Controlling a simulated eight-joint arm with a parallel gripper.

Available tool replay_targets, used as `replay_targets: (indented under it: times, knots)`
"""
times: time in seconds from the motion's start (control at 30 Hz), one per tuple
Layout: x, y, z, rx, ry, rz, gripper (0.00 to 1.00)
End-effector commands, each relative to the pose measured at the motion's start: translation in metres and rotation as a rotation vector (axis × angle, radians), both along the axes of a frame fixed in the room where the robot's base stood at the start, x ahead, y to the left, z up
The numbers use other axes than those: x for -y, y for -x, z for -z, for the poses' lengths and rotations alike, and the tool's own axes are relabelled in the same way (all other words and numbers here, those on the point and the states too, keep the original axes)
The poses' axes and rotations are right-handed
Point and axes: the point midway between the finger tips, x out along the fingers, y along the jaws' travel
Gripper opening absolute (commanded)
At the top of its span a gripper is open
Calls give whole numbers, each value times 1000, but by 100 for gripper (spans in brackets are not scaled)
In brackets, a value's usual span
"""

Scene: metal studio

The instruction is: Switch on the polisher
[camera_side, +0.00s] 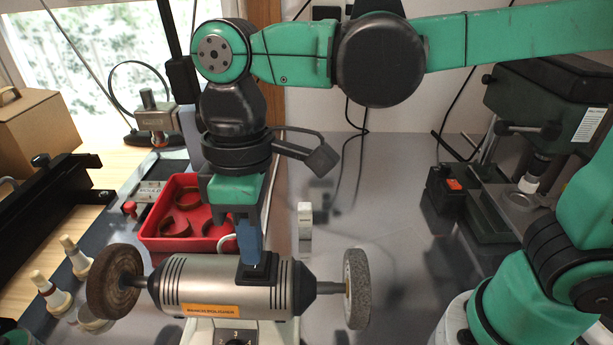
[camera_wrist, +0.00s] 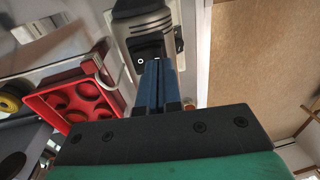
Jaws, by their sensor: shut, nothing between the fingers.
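The polisher (camera_side: 215,284) has a silver barrel body with an orange label, a brown wheel (camera_side: 114,281) at left and a grey wheel (camera_side: 356,288) at right. A black box (camera_side: 256,274) sits on the body. A dark dial with white marks shows on its base front in the side view. My gripper (camera_side: 250,262) points down with its blue fingers together and empty, its tips at the black box. In the wrist view, the shut fingertips (camera_wrist: 158,64) reach the near edge of the polisher's black part (camera_wrist: 146,48), which bears a small white ring mark. Whether they touch is unclear.
A red tray (camera_side: 150,228) with rings stands just behind the polisher; it also shows in the wrist view (camera_wrist: 62,122). White pegs (camera_side: 75,258) stand at left. A green drill press (camera_side: 540,120) stands at right. The grey bench between is mostly clear.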

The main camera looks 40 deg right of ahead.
Motion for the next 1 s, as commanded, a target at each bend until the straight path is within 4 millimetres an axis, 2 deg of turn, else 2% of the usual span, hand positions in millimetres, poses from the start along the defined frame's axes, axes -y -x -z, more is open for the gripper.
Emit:
replay_targets:
  times: [0.2,1.0]
  knots:
    - [-1,1,12,0,0,0,0]
    - [0,1,17,28,30,1,0]
